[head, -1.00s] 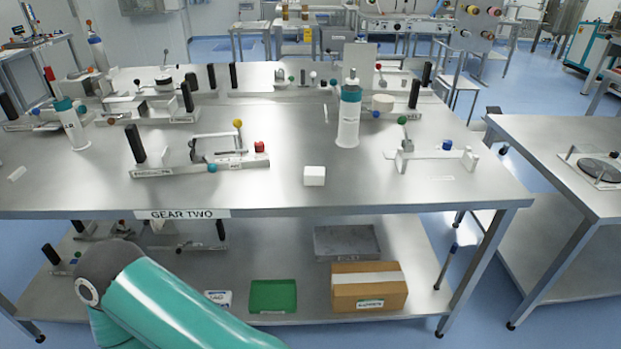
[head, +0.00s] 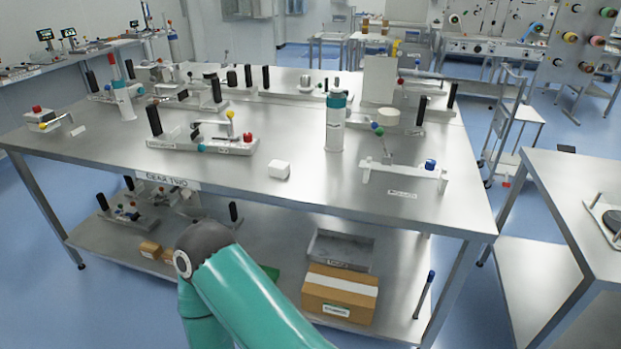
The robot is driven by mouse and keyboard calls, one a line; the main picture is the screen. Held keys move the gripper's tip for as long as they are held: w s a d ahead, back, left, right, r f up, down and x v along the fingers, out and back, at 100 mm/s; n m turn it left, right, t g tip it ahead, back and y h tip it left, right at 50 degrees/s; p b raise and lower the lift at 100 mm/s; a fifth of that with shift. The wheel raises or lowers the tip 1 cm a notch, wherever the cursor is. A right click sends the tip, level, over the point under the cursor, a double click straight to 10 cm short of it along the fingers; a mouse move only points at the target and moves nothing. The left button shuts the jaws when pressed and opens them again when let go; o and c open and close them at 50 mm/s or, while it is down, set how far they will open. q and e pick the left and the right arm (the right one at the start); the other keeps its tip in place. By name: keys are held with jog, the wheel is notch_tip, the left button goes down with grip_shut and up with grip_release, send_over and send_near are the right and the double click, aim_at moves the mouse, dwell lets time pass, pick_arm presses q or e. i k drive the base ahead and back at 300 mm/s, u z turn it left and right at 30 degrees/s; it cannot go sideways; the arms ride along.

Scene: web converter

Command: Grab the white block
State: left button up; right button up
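The white block (head: 279,170) lies on the steel table (head: 320,183) near its front edge, a little right of the "GEAR TWO" label (head: 166,180). Nothing touches the block. A teal arm link of mine with a dark joint shows at the bottom centre, in front of the table and below the level of its top. Neither gripper is in the head view, so their state is hidden.
A toggle-clamp fixture (head: 203,141) stands left of the block. A teal-capped white bottle (head: 335,122) stands behind it, and a white fixture (head: 404,175) is to the right. A cardboard box (head: 339,294) and grey tray (head: 341,248) sit on the lower shelf. A second table (head: 570,190) is at right.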

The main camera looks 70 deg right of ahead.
aim_at(277, 169)
jog(key=k, duration=0.7)
jog(key=z, duration=1.05)
jog(key=i, duration=0.95)
jog(key=z, duration=0.15)
